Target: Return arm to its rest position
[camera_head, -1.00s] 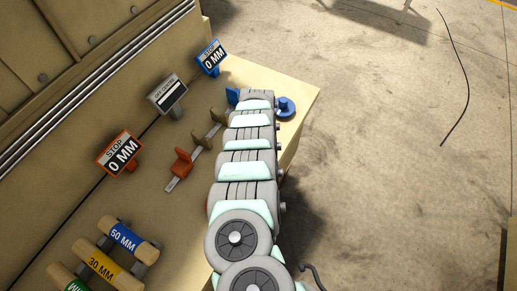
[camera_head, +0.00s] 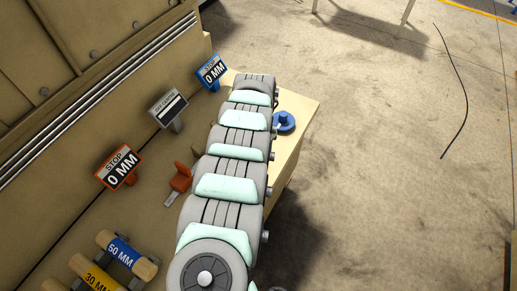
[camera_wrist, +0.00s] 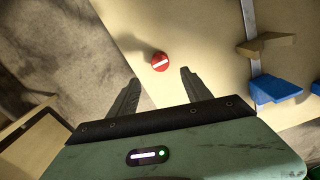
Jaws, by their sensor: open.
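My gripper (camera_wrist: 159,76) is open in the wrist view. Its two dark fingers stand wide apart with nothing between them. A red round button with a white bar (camera_wrist: 160,62) shows on the pale bench top just beyond the fingertips, apart from them. In the head view my arm reaches from the bottom centre up over the bench, and the gripper is hidden there.
The bench (camera_head: 298,107) holds an orange stop block (camera_head: 181,177), a blue round knob (camera_head: 284,121) and labelled rollers (camera_head: 125,254). Signs (camera_head: 118,166) stand along the wall. The wrist view shows a blue block (camera_wrist: 275,90) and a tan wedge (camera_wrist: 265,43). Floor at right is open.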

